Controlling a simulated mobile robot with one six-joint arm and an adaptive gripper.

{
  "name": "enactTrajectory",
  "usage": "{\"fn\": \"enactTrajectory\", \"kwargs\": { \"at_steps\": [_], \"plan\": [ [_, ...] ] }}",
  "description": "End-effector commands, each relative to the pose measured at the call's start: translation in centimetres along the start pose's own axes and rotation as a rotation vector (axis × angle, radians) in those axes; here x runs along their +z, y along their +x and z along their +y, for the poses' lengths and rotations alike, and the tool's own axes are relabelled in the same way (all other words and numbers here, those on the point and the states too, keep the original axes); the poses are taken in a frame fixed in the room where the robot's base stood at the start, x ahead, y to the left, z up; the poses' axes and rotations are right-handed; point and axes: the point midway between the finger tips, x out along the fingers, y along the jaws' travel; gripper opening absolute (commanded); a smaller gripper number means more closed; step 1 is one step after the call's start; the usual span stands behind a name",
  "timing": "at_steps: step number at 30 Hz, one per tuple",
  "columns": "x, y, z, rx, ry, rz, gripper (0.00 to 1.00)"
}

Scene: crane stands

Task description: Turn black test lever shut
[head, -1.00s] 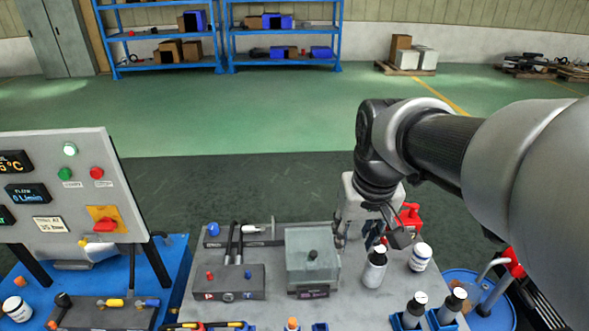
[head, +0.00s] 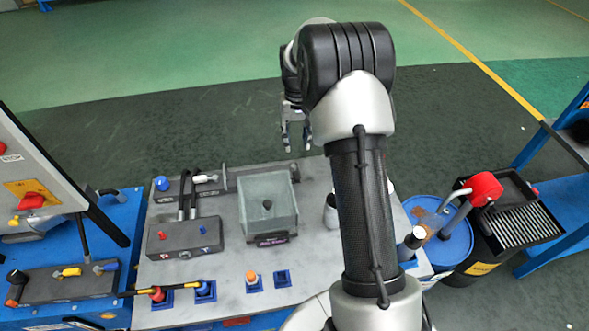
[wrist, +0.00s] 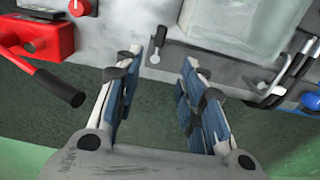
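A small lever with a black grip (wrist: 160,35) on a pale stem stands by the end of a grey bar (wrist: 205,62) in the wrist view. It lies just ahead of my gripper (wrist: 162,58), roughly between the two fingertips, with no clear contact. My gripper is open and empty. In the head view my gripper (head: 296,148) hangs behind the grey open tank (head: 270,204), at the table's far edge, and this lever cannot be made out there. Another black-ended lever (head: 16,278) sits on the left manifold beside yellow and blue ones.
A red unit (wrist: 40,35) with a long black handle (wrist: 60,88) juts out left of my gripper. The bar also carries a white lever (head: 205,179) and a blue knob (head: 162,183). Open floor lies behind the table.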

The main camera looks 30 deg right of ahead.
Motion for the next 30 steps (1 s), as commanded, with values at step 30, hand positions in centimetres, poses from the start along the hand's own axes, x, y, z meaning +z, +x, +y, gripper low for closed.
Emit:
{"fn": "enactTrajectory", "kwargs": {
  "at_steps": [30],
  "plan": [
    [0.0, 14.9, 0.0, 0.000, 0.000, 0.000, 0.37]
  ]
}}
